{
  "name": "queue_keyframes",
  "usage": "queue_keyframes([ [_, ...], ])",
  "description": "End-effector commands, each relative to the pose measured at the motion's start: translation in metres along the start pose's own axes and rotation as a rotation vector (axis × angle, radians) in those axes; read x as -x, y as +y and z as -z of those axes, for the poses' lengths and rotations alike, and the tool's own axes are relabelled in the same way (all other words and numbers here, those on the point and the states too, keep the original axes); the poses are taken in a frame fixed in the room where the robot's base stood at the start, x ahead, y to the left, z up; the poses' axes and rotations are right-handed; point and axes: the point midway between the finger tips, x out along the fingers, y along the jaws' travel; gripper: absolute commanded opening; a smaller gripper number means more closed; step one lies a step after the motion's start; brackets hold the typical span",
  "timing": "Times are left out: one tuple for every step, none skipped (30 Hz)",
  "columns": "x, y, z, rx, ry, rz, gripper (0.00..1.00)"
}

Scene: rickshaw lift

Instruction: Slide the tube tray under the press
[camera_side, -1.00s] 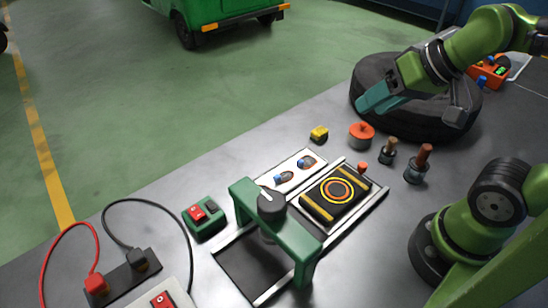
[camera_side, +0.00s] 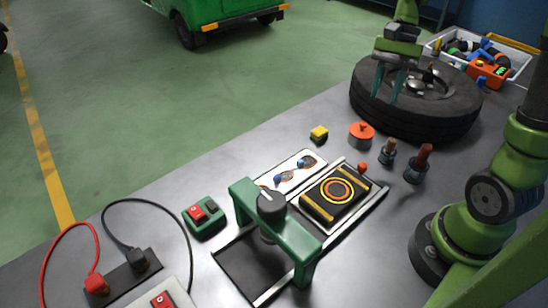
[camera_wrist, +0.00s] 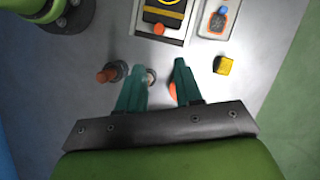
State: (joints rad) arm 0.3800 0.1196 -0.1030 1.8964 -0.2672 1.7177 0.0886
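The tube tray (camera_side: 318,209) is a black block with yellow bars and a red and yellow ring pattern on top. It lies on the sliding track, to the right of the green press (camera_side: 297,238) and outside its arch. An orange-red knob (camera_side: 362,167) is at the tray's far end. In the wrist view the tray (camera_wrist: 164,20) and its knob (camera_wrist: 158,29) show at the top. My gripper (camera_side: 386,98) hangs over the tire with its fingers pointing down. It is open and empty, its teal fingers (camera_wrist: 155,82) apart in the wrist view.
A black tire (camera_side: 440,125) lies behind. Between it and the tray stand an orange round piece (camera_side: 361,135), two upright posts (camera_side: 388,152) (camera_side: 417,166) and a yellow block (camera_side: 319,134). A white panel (camera_side: 295,177) runs beside the track. A switch box (camera_side: 204,217) is left of the press.

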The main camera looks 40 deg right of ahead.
Motion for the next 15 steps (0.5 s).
queue_keyframes([
  [-0.003, 0.001, -0.002, -0.006, -0.01, -0.004, 0.35],
  [-0.006, 0.001, -0.003, -0.008, -0.013, -0.005, 0.35],
  [-0.009, 0.001, -0.003, -0.008, -0.014, -0.006, 0.35],
  [-0.013, 0.001, -0.003, -0.007, -0.013, -0.006, 0.35],
  [-0.018, 0.001, -0.004, -0.007, -0.015, -0.006, 0.35],
  [-0.025, 0.001, -0.004, -0.006, -0.015, -0.007, 0.35],
  [-0.03, 0.001, -0.004, -0.007, -0.015, -0.007, 0.35],
  [-0.037, 0.001, -0.004, -0.006, -0.015, -0.007, 0.35],
  [-0.045, 0.001, -0.004, -0.005, -0.015, -0.008, 0.35],
  [-0.052, 0.001, -0.004, -0.006, -0.015, -0.007, 0.35],
  [-0.059, 0.002, -0.004, -0.006, -0.015, -0.007, 0.35],
  [-0.068, 0.001, -0.004, -0.005, -0.015, -0.007, 0.35],
  [-0.074, 0.001, -0.004, -0.005, -0.015, -0.008, 0.35],
  [-0.081, 0.002, -0.005, -0.006, -0.016, -0.008, 0.35],
  [-0.09, 0.002, -0.005, -0.006, -0.014, -0.007, 0.35],
])
